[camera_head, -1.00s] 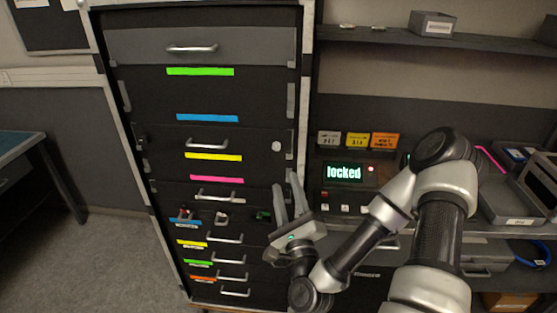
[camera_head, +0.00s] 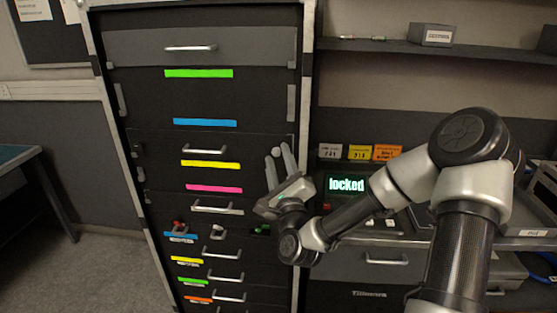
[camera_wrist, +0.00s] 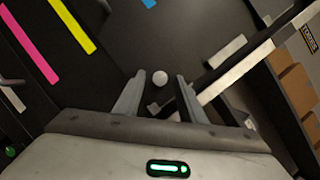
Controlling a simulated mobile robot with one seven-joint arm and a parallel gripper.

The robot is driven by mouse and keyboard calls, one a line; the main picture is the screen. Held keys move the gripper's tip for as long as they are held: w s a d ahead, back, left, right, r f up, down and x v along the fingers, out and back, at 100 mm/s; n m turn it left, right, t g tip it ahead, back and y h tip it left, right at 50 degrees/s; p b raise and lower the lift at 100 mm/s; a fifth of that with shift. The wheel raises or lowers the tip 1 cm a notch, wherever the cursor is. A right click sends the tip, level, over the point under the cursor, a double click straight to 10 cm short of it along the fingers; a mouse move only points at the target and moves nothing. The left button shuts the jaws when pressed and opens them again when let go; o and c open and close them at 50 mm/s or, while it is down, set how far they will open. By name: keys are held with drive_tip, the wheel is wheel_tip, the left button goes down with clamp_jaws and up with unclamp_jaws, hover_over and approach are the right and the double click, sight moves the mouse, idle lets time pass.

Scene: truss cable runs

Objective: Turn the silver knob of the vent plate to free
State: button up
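The silver knob (camera_head: 275,151) is a small round pale knob at the right edge of a dark front panel (camera_head: 254,143) on the tall cabinet. It also shows in the wrist view (camera_wrist: 160,78). I cannot make out any vent slots or a mark for the knob's position. My gripper (camera_head: 278,155) is open and empty in front of the panel. In the wrist view its two fingers (camera_wrist: 161,88) point at the knob, which appears between their tips with gaps on both sides. I cannot tell whether the tips reach around it or stop short.
A display (camera_head: 346,185) to the right reads "locked" in lit letters. The cabinet has several drawers with bar handles (camera_head: 205,150) and coloured strips. A row of small switches or levers (camera_head: 217,231) sits lower down. A shelf (camera_head: 400,47) with a grey bin (camera_head: 437,35) is at upper right.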

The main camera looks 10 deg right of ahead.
clamp_jaws()
drive_tip(key=shift+n, duration=0.3)
drive_tip(key=n, duration=0.1)
drive_tip(key=n+g+y+p, duration=0.1)
drive_tip(key=n, duration=0.1)
drive_tip(key=shift+d+r+y, duration=0.1)
drive_tip(key=shift+r+y, duration=0.2)
drive_tip(key=n+p, duration=0.1)
drive_tip(key=n, duration=0.1)
drive_tip(key=n+g+p, duration=0.1)
drive_tip(key=n, duration=0.1)
drive_tip(key=shift+r+y, duration=0.2)
drive_tip(key=shift+y, duration=0.1)
drive_tip(key=n+g, duration=0.2)
drive_tip(key=n, duration=0.3)
drive_tip(key=shift+r+p, duration=0.2)
drive_tip(key=shift+p, duration=0.15)
drive_tip(key=n+g+b, duration=0.1)
drive_tip(key=n, duration=0.1)
drive_tip(key=n+g+h+b, duration=0.1)
drive_tip(key=n, duration=0.1)
drive_tip(key=shift+r+h, duration=0.15)
drive_tip(key=shift+h, duration=0.15)
drive_tip(key=shift+n, duration=0.3)
